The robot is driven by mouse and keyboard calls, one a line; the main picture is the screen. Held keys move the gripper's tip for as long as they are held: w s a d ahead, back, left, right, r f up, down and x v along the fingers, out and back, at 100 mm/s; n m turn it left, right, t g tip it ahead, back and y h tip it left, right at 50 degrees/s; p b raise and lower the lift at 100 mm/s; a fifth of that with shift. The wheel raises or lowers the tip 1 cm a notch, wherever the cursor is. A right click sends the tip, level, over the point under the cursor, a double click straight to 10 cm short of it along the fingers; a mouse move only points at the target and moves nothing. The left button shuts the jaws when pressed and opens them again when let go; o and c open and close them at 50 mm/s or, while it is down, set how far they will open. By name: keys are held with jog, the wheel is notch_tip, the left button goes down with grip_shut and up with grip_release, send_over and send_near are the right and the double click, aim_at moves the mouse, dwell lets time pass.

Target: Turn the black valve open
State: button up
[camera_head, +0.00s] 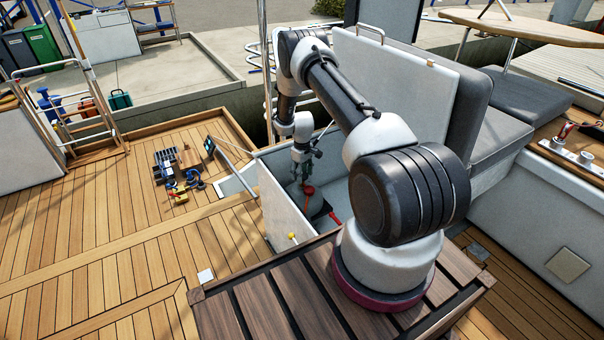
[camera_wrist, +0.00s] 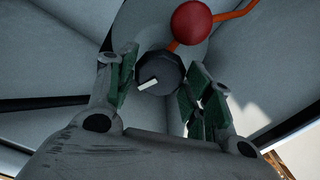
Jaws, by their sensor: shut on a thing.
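The black valve (camera_wrist: 161,76) is a round dark knob with a white pointer mark, seen in the wrist view. The mark points toward the picture's lower left. My gripper (camera_head: 303,168) reaches down into an open locker in the head view. In the wrist view my gripper (camera_wrist: 162,68) has its green-padded fingers on either side of the knob, shut on it. The knob's contact with the right finger is partly hard to see. In the head view the knob itself is hidden.
A red ball (camera_wrist: 194,22) on an orange-red line sits just beyond the knob. White locker walls (camera_head: 281,213) surround my gripper, and a raised white lid (camera_head: 420,85) stands behind my arm. A black item with a red handle (camera_head: 334,217) lies in the locker.

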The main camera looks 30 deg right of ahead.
jog(key=n, duration=0.4)
jog(key=shift+n, duration=0.4)
dwell(0.4)
jog(key=o, duration=1)
notch_tip(320, 180, up, 12)
jog(key=shift+r, duration=0.1)
